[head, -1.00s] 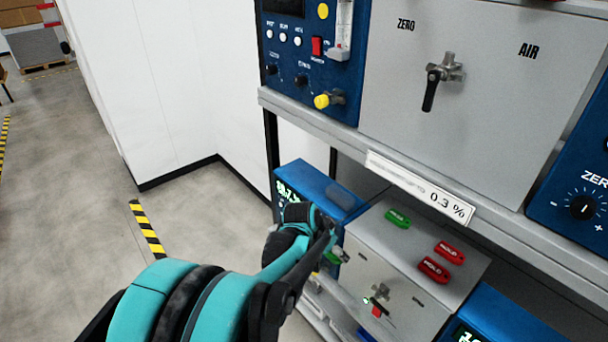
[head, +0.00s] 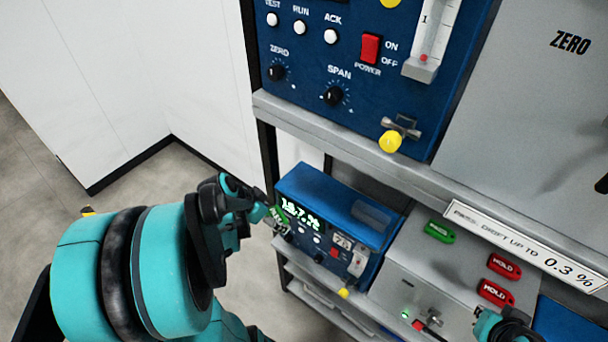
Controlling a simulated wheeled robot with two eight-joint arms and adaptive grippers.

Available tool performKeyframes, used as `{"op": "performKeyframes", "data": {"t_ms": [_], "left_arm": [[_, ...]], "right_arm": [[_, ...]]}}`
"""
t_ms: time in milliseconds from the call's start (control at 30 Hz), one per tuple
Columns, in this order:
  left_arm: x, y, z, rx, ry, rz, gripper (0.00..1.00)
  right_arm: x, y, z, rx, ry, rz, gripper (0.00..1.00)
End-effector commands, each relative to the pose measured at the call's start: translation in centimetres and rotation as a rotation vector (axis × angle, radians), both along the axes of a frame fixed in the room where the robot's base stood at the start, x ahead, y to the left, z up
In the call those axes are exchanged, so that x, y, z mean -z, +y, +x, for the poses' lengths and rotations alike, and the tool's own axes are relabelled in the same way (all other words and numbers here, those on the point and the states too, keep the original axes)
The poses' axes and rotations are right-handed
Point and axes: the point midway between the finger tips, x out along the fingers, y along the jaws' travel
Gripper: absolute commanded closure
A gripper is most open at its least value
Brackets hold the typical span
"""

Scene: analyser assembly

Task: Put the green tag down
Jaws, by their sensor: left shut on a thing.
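My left gripper (head: 262,205) is shut on a green tag (head: 279,217), in front of the left side of the lower blue analyser (head: 345,190). The fingers hide part of the tag. A second green tag (head: 439,230) lies on top of the grey valve box (head: 400,262), with two red HOLD tags (head: 505,266) to its right. My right gripper (head: 505,328) shows only in part at the bottom right edge, in front of the grey box. Whether its jaws are open cannot be made out.
A grey shelf edge (head: 330,142) with a white drift label (head: 520,245) overhangs the lower units. The upper blue panel (head: 345,65) has a yellow-handled valve (head: 390,140) jutting out. The grey box top has bare room left of its green tag.

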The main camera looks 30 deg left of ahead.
Motion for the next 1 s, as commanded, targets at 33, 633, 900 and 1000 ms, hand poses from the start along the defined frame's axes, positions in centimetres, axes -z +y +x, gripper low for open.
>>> {"op": "performKeyframes", "data": {"t_ms": [33,633,900,1000], "left_arm": [[0.0,-0.3,0.6,0.006,-0.001,0.0,0.51],[0.0,-4.0,13.0,0.003,0.0,0.001,0.51],[-0.1,-4.9,15.8,0.005,-0.002,0.0,0.51],[0.0,-5.3,17.2,0.004,-0.001,0.001,0.51]], "right_arm": [[0.0,0.0,0.0,0.0,0.0,0.0,1.0],[-0.4,0.0,0.0,0.0,0.0,0.0,1.0],[-0.6,0.0,0.0,0.0,0.0,0.0,1.0],[-0.7,0.0,0.0,0.0,0.0,0.0,1.0]]}}
